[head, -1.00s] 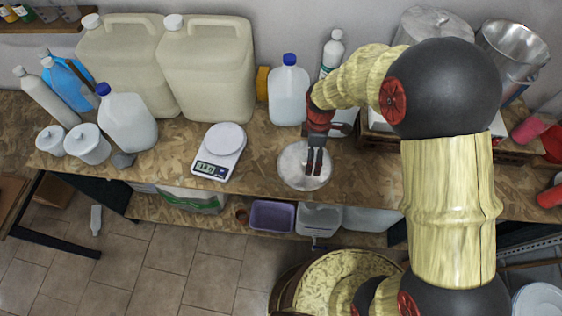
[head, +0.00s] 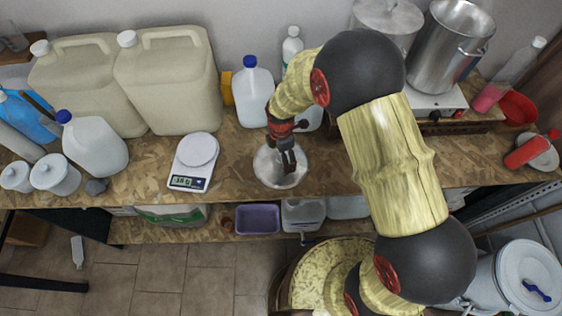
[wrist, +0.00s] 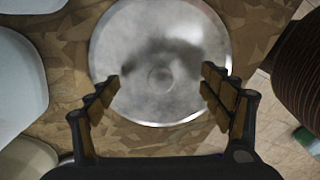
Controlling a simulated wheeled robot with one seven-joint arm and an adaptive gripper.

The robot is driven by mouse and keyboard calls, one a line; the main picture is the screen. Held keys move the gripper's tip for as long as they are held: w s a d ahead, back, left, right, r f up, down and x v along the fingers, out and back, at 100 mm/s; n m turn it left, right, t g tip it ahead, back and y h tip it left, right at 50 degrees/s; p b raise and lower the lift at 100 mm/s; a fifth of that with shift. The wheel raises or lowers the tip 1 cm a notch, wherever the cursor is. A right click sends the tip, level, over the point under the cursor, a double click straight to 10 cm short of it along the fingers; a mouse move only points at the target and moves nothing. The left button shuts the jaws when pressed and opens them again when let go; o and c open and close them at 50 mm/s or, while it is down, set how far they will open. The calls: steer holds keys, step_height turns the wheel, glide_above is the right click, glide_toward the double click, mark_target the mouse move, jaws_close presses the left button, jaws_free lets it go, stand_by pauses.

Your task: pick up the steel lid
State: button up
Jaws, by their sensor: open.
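The steel lid (head: 267,168) lies flat on the wooden bench near its front edge. It is a round, shiny grey disc, and it fills the upper middle of the wrist view (wrist: 160,45). My gripper (head: 289,166) is over the lid, pointing down, and hides part of it in the head view. In the wrist view my gripper (wrist: 163,82) is open, with its two fingers apart over the left and right sides of the lid. Nothing is between the fingers except the lid's surface below. I cannot tell how high the fingertips are above it.
A white scale (head: 194,160) stands left of the lid. A clear jug with a blue cap (head: 253,98) stands behind it. Large beige canisters (head: 170,85) are at back left. A steel pot (head: 446,50) stands at right. A drum (head: 300,285) is below the bench front.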

steer(key=shift+f, duration=0.45)
steer(key=shift+c, duration=1)
steer(key=shift+s, duration=0.1)
steer(key=c, duration=1.9)
jaws_close()
